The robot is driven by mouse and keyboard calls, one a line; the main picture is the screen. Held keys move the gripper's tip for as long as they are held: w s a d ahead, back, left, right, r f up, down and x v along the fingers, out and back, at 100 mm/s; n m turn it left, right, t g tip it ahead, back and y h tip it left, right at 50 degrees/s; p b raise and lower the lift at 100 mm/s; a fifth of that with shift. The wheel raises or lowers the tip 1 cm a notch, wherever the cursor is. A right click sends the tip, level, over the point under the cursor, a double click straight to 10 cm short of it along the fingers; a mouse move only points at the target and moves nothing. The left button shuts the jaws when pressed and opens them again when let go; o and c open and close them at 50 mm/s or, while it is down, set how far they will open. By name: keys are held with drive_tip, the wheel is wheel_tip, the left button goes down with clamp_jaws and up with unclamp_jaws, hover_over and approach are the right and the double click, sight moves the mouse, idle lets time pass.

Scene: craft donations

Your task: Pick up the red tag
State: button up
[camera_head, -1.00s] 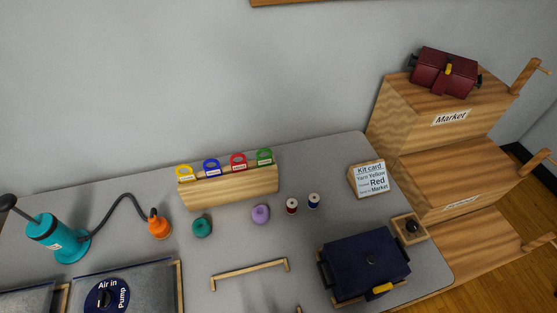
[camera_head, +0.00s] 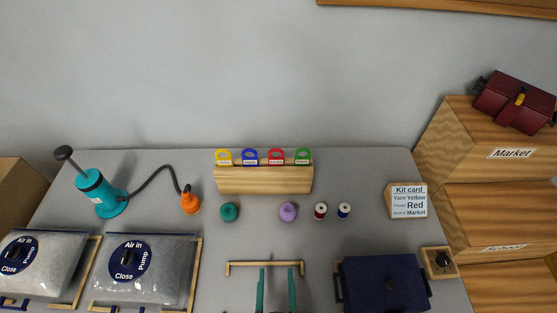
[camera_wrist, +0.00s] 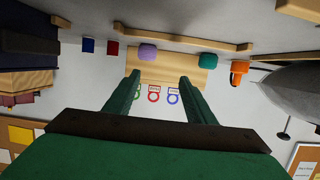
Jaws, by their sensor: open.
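The red tag (camera_head: 276,156) stands in a wooden holder (camera_head: 264,181) at the back of the table, between the blue tag (camera_head: 250,156) and the green tag (camera_head: 302,155). A yellow tag (camera_head: 224,156) is at the left end. In the wrist view the red tag (camera_wrist: 154,95) shows between my two fingers, upside down. My gripper (camera_head: 277,275) is open and empty at the front of the table, well short of the holder. The wrist view shows its green fingers (camera_wrist: 157,82) apart.
A teal yarn ball (camera_head: 229,212), a purple one (camera_head: 288,211) and red (camera_head: 320,211) and blue (camera_head: 344,211) thread spools stand before the holder. A kit card (camera_head: 408,201) and a dark blue box (camera_head: 383,284) are right; a teal pump (camera_head: 101,194) and two bags are left.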

drive_tip(key=w+r, duration=0.2)
drive_tip(key=w, duration=1.3)
drive_tip(key=g, duration=0.1)
approach(273, 161)
drive_tip(key=w, duration=0.4)
drive_tip(key=x, duration=0.3)
drive_tip(key=d+x, duration=0.1)
drive_tip(key=x, duration=0.1)
drive_tip(key=shift+w+f, duration=0.1)
drive_tip(key=x, duration=0.5)
drive_tip(key=shift+f, duration=0.4)
drive_tip(key=c, duration=0.8)
